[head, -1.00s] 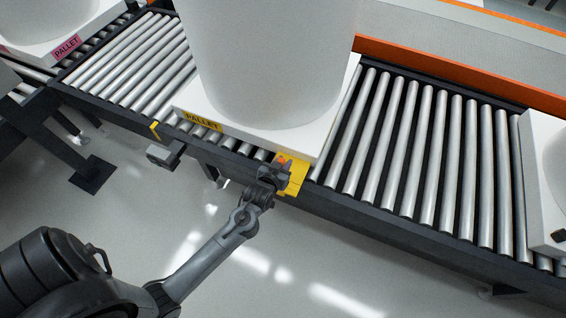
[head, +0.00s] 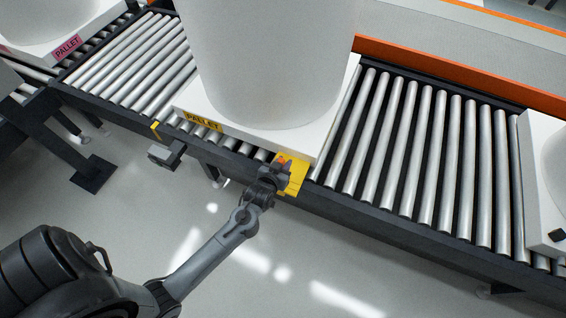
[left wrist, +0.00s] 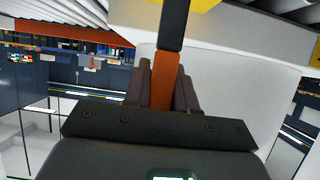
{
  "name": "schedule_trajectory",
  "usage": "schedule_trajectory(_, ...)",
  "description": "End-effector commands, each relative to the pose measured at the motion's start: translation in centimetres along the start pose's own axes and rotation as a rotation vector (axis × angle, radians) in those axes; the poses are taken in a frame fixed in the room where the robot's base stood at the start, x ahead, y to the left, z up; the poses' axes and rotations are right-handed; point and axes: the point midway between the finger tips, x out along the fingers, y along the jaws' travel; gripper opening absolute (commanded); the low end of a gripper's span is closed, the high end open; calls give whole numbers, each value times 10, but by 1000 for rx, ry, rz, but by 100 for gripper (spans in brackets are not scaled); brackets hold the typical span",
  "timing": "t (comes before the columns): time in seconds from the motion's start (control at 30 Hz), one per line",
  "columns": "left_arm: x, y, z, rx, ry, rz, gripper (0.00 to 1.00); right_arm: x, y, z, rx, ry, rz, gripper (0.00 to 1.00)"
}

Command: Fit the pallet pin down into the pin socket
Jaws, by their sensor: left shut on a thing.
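My left gripper (head: 281,172) is at the front edge of the conveyor, beside the yellow bracket (head: 299,177) at the pallet's front corner. It is shut on the pallet pin, whose orange part (left wrist: 163,80) shows between the fingers in the left wrist view. A dark bar reaches past the orange part toward a yellow surface (left wrist: 202,4) at the top of that view. The pin's far end and the socket hole are hidden, so I cannot tell whether the pin is in the socket. My right gripper is not in view.
A white pallet (head: 240,133) with a yellow label carries a large white tank (head: 275,60) on the roller conveyor (head: 420,150). Another pallet (head: 540,190) stands at right, and one with a pink label (head: 50,55) at left. The floor in front is clear.

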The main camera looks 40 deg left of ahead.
Motion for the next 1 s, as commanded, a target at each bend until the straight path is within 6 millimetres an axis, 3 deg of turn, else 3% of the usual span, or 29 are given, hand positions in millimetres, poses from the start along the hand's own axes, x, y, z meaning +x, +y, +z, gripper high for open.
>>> schedule_trajectory(1.0, 8, 0, 15, 0, 2, 0, 0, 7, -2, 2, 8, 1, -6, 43)
